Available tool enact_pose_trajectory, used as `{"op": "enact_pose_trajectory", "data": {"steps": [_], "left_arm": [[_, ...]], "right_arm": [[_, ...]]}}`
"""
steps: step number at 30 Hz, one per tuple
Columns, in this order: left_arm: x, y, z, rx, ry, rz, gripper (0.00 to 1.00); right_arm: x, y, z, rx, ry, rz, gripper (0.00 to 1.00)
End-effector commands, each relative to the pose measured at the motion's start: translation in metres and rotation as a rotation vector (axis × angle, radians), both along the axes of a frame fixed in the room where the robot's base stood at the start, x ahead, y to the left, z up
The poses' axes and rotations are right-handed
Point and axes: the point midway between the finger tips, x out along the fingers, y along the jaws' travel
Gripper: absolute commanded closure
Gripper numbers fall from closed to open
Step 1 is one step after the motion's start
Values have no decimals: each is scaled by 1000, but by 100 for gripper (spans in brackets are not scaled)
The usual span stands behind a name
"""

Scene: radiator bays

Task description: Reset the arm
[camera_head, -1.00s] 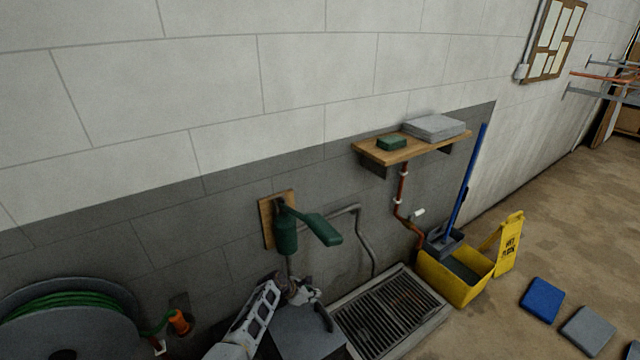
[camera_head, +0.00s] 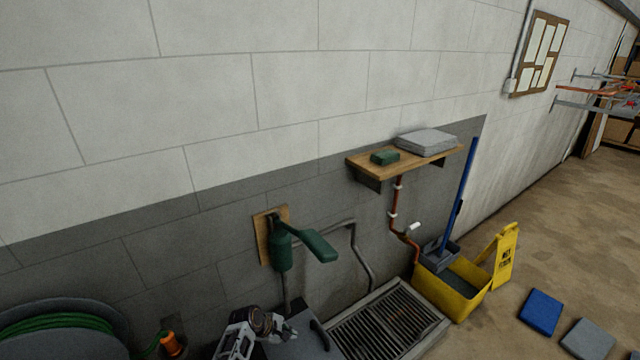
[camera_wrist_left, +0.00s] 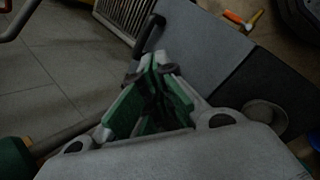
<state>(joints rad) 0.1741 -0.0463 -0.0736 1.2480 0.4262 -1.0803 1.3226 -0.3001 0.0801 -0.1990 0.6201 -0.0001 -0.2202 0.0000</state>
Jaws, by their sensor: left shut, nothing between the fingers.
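My left arm comes in at the bottom of the head view, with its gripper (camera_head: 268,322) low in front of the wall, beside a grey box with a dark handle (camera_head: 300,338). In the left wrist view the gripper's fingers (camera_wrist_left: 152,75) are together with nothing between them. Above it, a green lever pump (camera_head: 282,250) is mounted on a wooden board on the wall. The gripper is below the pump's handle and apart from it. My right gripper is in neither view.
A floor grate (camera_head: 390,322) lies right of the grey box. A yellow mop bucket (camera_head: 452,290) and a wet floor sign (camera_head: 506,256) stand further right. A wooden shelf (camera_head: 400,164) juts from the wall. A hose reel (camera_head: 65,335) is at lower left.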

Motion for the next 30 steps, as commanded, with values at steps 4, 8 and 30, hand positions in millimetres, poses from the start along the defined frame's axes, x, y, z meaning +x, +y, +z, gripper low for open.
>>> {"op": "enact_pose_trajectory", "data": {"steps": [4,8,30], "left_arm": [[-21,13,6,79,-51,-117,100],[-39,24,14,147,-91,-221,100],[-150,75,82,520,-259,-819,100]], "right_arm": [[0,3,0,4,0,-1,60],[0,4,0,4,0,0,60],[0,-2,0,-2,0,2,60]]}}
